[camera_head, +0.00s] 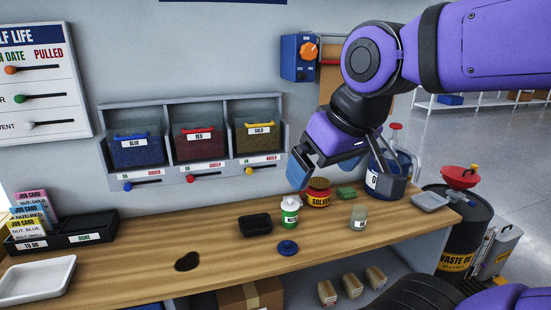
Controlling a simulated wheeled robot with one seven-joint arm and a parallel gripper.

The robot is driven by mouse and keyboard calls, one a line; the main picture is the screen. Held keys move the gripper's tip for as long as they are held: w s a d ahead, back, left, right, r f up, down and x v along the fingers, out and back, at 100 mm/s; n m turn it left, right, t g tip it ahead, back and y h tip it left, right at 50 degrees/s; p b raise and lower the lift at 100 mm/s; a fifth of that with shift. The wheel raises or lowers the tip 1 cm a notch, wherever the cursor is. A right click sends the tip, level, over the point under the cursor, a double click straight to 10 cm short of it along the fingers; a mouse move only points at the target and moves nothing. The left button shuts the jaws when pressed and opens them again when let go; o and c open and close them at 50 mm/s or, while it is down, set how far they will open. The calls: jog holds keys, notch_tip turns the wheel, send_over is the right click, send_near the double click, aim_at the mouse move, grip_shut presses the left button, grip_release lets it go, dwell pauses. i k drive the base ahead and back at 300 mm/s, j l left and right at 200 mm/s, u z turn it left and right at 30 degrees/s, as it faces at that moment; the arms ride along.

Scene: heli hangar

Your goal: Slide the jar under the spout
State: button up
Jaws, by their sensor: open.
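A small pale, translucent jar (358,217) with a label stands upright on the wooden bench, right of centre. A blue container (372,182) with a white label and a red top stands behind it to the right, partly covered by my gripper. I cannot make out a spout on it; that part may be hidden. My gripper (345,176) is open and empty, above and behind the jar as seen here, and apart from it. I cannot tell its exact height over the bench.
A red solvent can (318,193), a green-labelled bottle (290,210), a blue lid (287,248) and a black tray (255,225) stand left of the jar. A green pad (346,193) lies behind it. A grey tray (430,201) lies at the right end. Bench in front of the jar is clear.

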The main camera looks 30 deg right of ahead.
aim_at(357, 220)
jog(key=i+l, duration=0.4)
jog(key=l, duration=0.25)
jog(key=z, duration=1.65)
